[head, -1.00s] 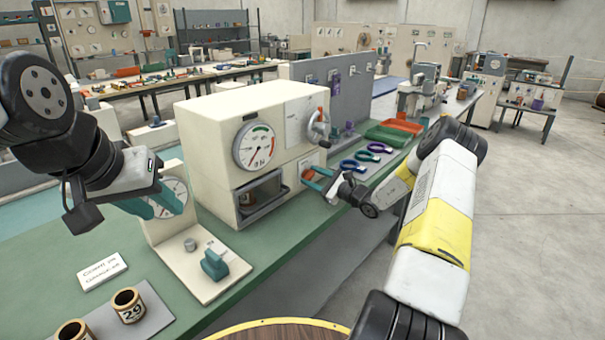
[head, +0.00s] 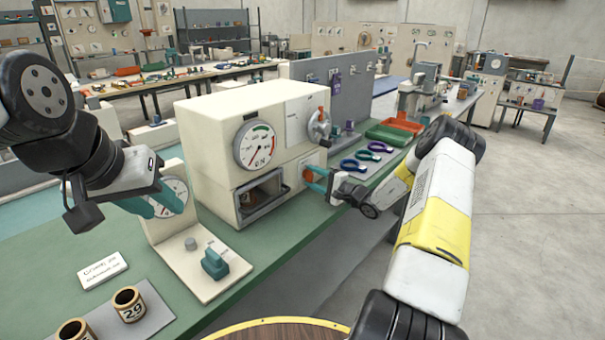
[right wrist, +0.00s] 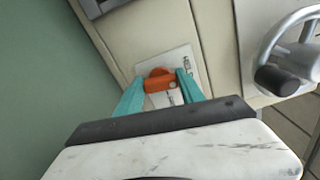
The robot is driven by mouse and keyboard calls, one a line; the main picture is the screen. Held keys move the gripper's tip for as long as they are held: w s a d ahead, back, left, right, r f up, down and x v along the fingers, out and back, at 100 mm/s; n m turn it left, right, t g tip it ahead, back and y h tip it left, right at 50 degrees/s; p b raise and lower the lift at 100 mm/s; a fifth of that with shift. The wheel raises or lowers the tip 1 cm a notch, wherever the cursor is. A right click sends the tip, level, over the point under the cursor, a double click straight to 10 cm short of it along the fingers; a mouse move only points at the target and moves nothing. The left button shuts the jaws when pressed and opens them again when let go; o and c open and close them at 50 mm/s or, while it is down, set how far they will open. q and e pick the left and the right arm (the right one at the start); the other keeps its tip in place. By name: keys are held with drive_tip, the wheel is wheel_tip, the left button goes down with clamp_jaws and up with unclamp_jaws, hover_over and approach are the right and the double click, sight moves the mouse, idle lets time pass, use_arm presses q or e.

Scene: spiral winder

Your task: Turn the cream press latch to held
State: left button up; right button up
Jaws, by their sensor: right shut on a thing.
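The cream press (head: 215,130) stands on the green bench, with a round dial on its front. Its orange latch (right wrist: 158,81) sits on a white plate on the press front and lies roughly crosswise in the right wrist view. Lettering on the plate, partly readable as HELD, is beside the latch. My right gripper (right wrist: 160,88) is shut on the latch, with one teal finger at each side; in the head view the right gripper (head: 316,180) partly hides it. My left gripper (head: 152,206) is open and empty, in front of the small gauge stand at left.
A crank handwheel (head: 319,127) is on the press above the latch; it is close to my gripper in the right wrist view (right wrist: 285,65). The gauge stand with a teal knob (head: 214,264) is at front left. Coloured rings (head: 364,157) lie to the right of the press.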

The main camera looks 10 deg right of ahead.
drive_tip(key=shift+f+n, duration=0.1)
drive_tip(key=shift+n, duration=0.7)
drive_tip(key=o, duration=1.4)
drive_tip(key=shift+c, duration=0.2)
drive_tip(key=v, duration=0.8)
